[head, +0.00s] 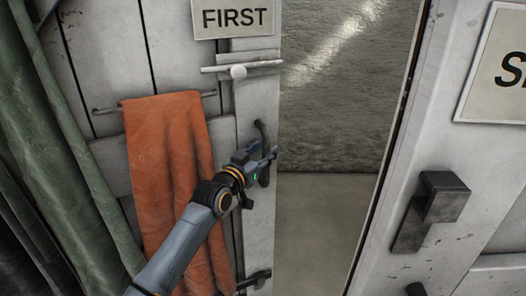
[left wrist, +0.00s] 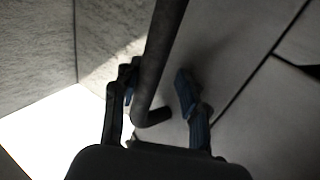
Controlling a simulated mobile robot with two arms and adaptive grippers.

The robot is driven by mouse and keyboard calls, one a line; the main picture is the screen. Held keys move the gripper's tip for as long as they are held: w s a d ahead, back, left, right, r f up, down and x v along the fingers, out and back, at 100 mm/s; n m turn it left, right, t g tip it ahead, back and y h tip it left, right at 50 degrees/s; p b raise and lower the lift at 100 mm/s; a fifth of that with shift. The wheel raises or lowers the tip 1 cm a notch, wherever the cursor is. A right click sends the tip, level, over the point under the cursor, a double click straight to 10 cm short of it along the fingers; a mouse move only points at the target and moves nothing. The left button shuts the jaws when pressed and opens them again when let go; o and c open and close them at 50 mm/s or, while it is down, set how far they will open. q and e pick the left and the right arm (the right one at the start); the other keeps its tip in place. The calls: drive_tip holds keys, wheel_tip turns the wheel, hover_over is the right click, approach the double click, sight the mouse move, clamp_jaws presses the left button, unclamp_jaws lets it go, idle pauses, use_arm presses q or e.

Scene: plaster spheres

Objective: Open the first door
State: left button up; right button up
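The first door (head: 257,215) is a pale, worn panel with a sign reading FIRST (head: 233,18). A dark vertical handle (head: 262,140) sits near its right edge. My left gripper (head: 268,160) is at this handle in the head view. In the left wrist view the dark handle bar (left wrist: 162,50) runs between the two fingers of the left gripper (left wrist: 158,92). The fingers stand apart; the right one is clear of the bar, the left one is close beside it. My right gripper is in neither view.
An orange cloth (head: 165,170) hangs from a rail on the door. A white bolt (head: 238,71) sits above the handle. Right of the door an open gap shows a rough grey wall (head: 335,110) and floor. Another panel with a block handle (head: 432,210) stands at right.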

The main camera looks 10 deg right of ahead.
use_arm(q)
drive_tip(key=shift+d+r, duration=0.1)
drive_tip(key=shift+d, duration=0.05)
drive_tip(key=shift+s+a, duration=0.25)
drive_tip(key=shift+s, duration=0.2)
drive_tip(key=v, duration=1.1)
drive_tip(key=shift+a, duration=0.15)
